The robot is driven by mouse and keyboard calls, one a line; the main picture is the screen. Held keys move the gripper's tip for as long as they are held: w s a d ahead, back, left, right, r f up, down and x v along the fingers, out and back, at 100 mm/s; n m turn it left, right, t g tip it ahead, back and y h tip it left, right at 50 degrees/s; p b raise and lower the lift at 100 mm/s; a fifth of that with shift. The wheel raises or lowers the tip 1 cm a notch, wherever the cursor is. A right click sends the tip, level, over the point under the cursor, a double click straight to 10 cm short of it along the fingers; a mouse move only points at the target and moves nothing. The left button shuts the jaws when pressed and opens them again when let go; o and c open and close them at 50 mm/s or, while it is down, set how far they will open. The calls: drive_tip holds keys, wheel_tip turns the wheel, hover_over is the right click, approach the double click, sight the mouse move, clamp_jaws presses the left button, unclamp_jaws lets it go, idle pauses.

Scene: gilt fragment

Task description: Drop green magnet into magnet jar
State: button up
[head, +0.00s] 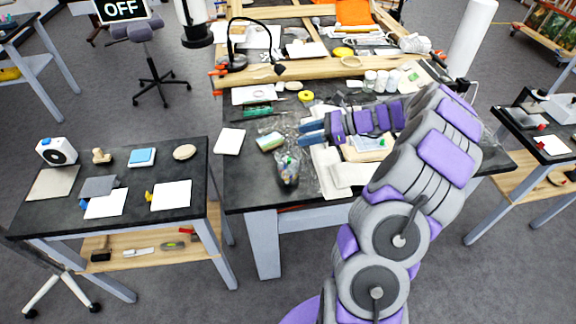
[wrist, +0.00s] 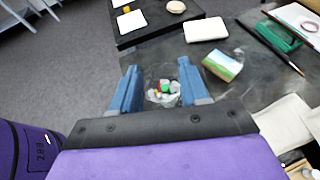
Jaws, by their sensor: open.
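A clear glass-like jar (head: 288,172) stands near the front edge of the dark workbench, with small coloured pieces inside. In the wrist view the jar (wrist: 152,95) lies beyond and between my blue fingers, its lower part hidden by the gripper body. Among its pieces is a green one (wrist: 165,87), beside white and red ones; I cannot tell if it is the task's green magnet. My gripper (head: 300,134) is open above and slightly right of the jar in the head view. Nothing shows held between its fingers (wrist: 157,74).
White papers and an open carton lie under my arm. The workbench's back is cluttered.

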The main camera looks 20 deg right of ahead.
drive_tip(key=p+v, duration=0.3)
drive_tip(key=v, duration=1.1)
drive_tip(key=shift+d, duration=0.4)
drive_tip(key=shift+d+f, duration=0.2)
drive_tip(key=shift+d, duration=0.1)
